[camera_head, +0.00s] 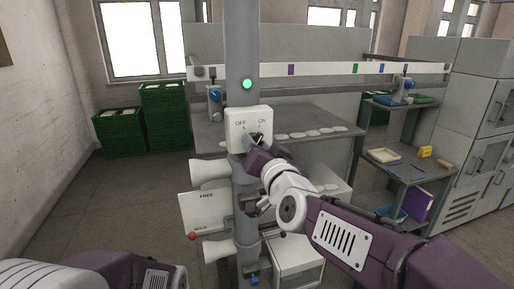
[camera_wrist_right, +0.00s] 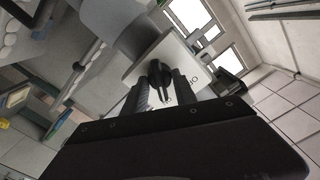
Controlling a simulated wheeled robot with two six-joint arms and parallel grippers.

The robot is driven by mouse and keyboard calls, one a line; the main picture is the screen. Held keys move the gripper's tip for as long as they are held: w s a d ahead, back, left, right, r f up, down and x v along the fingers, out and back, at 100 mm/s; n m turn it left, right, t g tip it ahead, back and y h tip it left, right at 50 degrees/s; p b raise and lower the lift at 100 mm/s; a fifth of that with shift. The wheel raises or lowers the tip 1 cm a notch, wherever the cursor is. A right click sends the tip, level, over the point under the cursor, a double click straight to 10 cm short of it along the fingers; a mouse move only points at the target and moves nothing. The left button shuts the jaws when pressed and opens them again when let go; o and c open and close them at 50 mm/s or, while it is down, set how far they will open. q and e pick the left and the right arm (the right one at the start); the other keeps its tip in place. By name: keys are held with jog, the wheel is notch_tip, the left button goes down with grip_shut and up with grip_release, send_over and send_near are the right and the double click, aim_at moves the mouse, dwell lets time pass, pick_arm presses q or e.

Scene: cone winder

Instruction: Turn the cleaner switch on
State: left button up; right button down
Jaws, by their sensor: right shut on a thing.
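The cleaner switch is a white box (camera_head: 240,116) on a grey post, marked OFF on the left and ON on the right. Its black knob (camera_wrist_right: 158,79) shows in the right wrist view between my fingers; in the head view my gripper mostly covers it. My right gripper (camera_head: 256,143) is at the lower part of the box, shut on the knob, and its two dark fingers also show in the right wrist view (camera_wrist_right: 161,90). I cannot tell exactly which mark the knob points to. My left gripper is out of view; only part of my left arm shows at the lower left.
A green lamp (camera_head: 247,85) glows on the post above the box. White cones (camera_head: 208,172) and a panel marked FREE and HOLD (camera_head: 203,213) are below. Green crates (camera_head: 163,117) stand at the back left, a shelf cart (camera_head: 412,173) at the right.

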jog(key=c, duration=1)
grip_release()
jog(key=p+v, duration=0.5)
jog(key=v, duration=0.4)
